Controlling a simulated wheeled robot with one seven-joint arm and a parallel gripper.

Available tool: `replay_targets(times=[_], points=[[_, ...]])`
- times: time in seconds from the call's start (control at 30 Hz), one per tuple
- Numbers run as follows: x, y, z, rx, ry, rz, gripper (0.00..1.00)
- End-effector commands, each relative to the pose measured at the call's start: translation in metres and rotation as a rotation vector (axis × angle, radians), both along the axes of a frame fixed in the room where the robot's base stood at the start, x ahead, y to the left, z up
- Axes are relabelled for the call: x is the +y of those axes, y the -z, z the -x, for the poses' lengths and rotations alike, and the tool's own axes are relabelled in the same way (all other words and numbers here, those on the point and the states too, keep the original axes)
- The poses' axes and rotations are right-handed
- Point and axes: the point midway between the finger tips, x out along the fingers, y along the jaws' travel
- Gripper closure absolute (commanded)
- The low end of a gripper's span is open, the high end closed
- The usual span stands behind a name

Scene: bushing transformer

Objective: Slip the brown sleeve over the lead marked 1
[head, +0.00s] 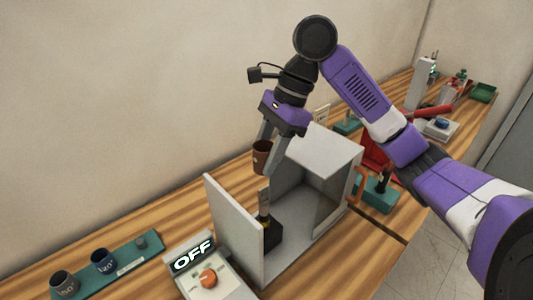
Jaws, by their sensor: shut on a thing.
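A brown sleeve (261,158) is held upright between the fingers of my gripper (267,157), which is shut on it. A thin upright lead (264,203) with a tan upper part rises from a black base (271,234) at the mouth of an open grey-white box. The sleeve is above the lead and appears apart from it. I cannot read a mark on this lead. Another dark lead (383,178) stands on a teal base right of the box; its mark is also unreadable.
The box (326,149) has an open door (234,225) left of the lead. A control unit (211,275) reads OFF. A teal tray (127,266) holds several cups or sleeves at lower left. Red parts and other equipment stand to the right.

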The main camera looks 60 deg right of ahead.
Motion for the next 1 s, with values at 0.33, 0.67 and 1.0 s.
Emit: replay_targets(times=[0.33,0.67,1.0], points=[[0.0,0.008,0.0,0.001,0.001,0.001,0.97],[-0.001,0.026,0.0,0.0,0.001,0.001,0.97],[0.0,0.045,0.0,0.001,0.001,0.001,0.97]])
